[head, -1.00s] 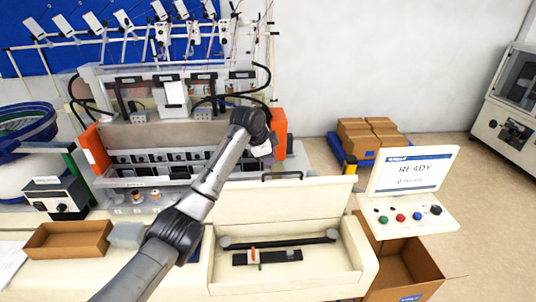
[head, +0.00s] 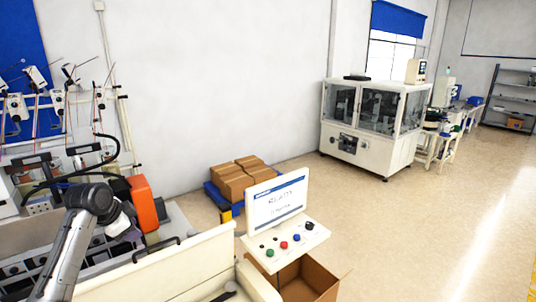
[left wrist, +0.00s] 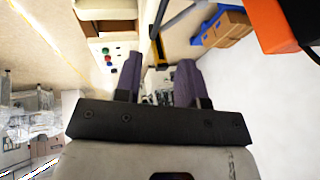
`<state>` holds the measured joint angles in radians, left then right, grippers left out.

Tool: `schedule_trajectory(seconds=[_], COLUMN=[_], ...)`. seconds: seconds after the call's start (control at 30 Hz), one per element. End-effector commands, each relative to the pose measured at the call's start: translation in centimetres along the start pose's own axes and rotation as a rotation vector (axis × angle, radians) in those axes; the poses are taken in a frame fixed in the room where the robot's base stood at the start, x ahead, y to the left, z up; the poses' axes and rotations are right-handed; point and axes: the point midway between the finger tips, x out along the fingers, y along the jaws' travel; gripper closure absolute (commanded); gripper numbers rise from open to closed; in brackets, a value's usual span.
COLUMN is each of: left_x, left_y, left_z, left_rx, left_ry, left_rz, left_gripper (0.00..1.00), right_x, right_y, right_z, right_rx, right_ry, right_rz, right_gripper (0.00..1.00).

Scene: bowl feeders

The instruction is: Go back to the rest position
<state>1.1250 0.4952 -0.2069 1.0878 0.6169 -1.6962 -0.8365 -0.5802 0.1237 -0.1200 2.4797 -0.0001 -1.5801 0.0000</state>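My left arm comes in at the lower left of the head view. My left gripper (head: 126,228) hangs at its end, beside the orange side panel of the feeder machine; its fingertips are hard to make out there. In the left wrist view, the two dark purplish fingers of the left gripper (left wrist: 158,82) stand apart with nothing between them. My right gripper is in neither view.
The orange panel (head: 145,204) and the raised cream lid (head: 180,266) are close to the left gripper. A READY screen (head: 276,202) stands over a button panel (head: 288,246), with an open carton (head: 308,281) below. Stacked boxes (head: 236,178) stand behind. Floor to the right is clear.

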Motion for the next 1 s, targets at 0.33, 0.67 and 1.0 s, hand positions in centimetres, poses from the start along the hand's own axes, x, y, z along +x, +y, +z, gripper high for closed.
schedule_trajectory(seconds=[0.33, 0.67, 1.0], left_x=[-3.9, -15.3, -14.1], left_y=[-1.5, 1.1, 14.7], left_z=[-1.7, -7.6, -6.9], left_rx=[-0.372, -0.486, -0.478], left_ry=[0.046, 0.341, 0.532], left_rz=[-0.206, -0.530, -0.590], left_gripper=[0.63, 0.63, 0.63], right_x=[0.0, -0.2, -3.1], right_y=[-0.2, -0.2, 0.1], right_z=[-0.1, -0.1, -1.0], right_rx=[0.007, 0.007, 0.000], right_ry=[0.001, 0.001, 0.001], right_rz=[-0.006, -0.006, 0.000], right_gripper=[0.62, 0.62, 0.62])
